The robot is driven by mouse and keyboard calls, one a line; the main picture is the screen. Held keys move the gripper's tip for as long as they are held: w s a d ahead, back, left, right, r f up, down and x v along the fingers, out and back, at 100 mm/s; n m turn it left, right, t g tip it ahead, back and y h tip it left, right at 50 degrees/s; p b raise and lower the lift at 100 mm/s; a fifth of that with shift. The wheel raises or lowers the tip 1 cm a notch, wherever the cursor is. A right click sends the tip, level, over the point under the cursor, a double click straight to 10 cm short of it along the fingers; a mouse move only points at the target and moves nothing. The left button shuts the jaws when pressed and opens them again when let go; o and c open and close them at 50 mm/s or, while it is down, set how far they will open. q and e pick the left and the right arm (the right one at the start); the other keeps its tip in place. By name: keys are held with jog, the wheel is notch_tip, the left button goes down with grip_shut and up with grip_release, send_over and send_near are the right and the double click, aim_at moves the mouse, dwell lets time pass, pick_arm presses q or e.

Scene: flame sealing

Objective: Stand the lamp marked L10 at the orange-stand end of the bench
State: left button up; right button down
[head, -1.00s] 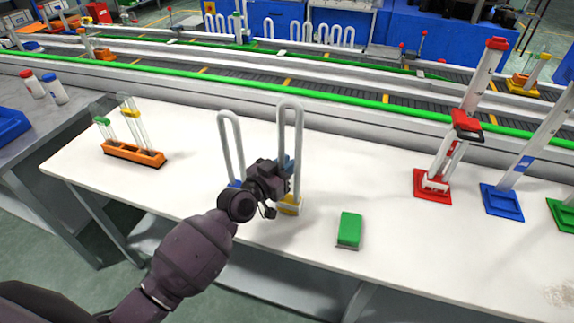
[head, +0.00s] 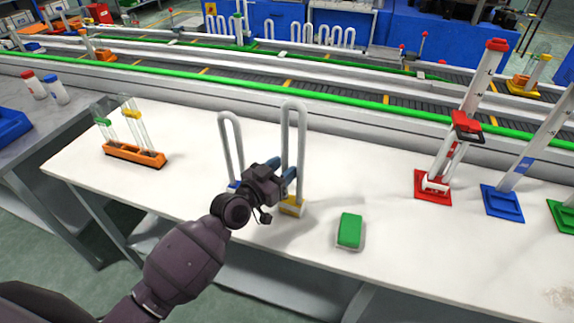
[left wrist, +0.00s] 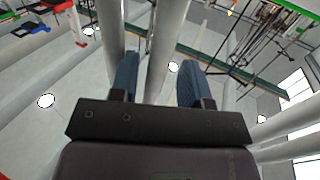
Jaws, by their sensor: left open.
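Two white U-shaped tube lamps stand upright on the bench: a yellow-based lamp (head: 302,140) and, to its left, a blue-based lamp (head: 225,135). I cannot read an L10 mark on either. My left gripper (head: 284,173) is open at the lower legs of the yellow-based lamp and hides part of them and of the blue base. In the left wrist view, a white tube (left wrist: 166,45) shows between the open blue fingers (left wrist: 158,82), another beside the left finger. The orange stand (head: 135,156), holding clear tubes with green and yellow caps, is at the bench's left end. My right gripper is not in view.
A green block (head: 350,230) lies right of the lamps. A red stand (head: 433,187) and a blue stand (head: 502,203) are farther right. The white bench top (head: 195,165) is clear between the orange stand and the lamps. A conveyor (head: 330,108) runs behind.

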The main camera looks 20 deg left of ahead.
pick_arm(q)
jog(key=v, duration=0.9)
jog(key=s+a+f+n+g+y, duration=0.2)
jog(key=s+a+f+y, duration=0.1)
jog(key=s+f, duration=0.6)
jog(key=s+a+f+n+g+y, duration=0.1)
jog(key=s+a+f+g+y, duration=0.2)
jog(key=s+f, duration=0.6)
jog(key=shift+s+a+n+y, duration=0.4)
jog(key=shift+s+a+y, duration=0.2)
jog(key=shift+y, duration=0.2)
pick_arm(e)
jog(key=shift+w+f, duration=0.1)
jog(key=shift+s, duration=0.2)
pick_arm(q)
jog(key=shift+d, duration=0.1)
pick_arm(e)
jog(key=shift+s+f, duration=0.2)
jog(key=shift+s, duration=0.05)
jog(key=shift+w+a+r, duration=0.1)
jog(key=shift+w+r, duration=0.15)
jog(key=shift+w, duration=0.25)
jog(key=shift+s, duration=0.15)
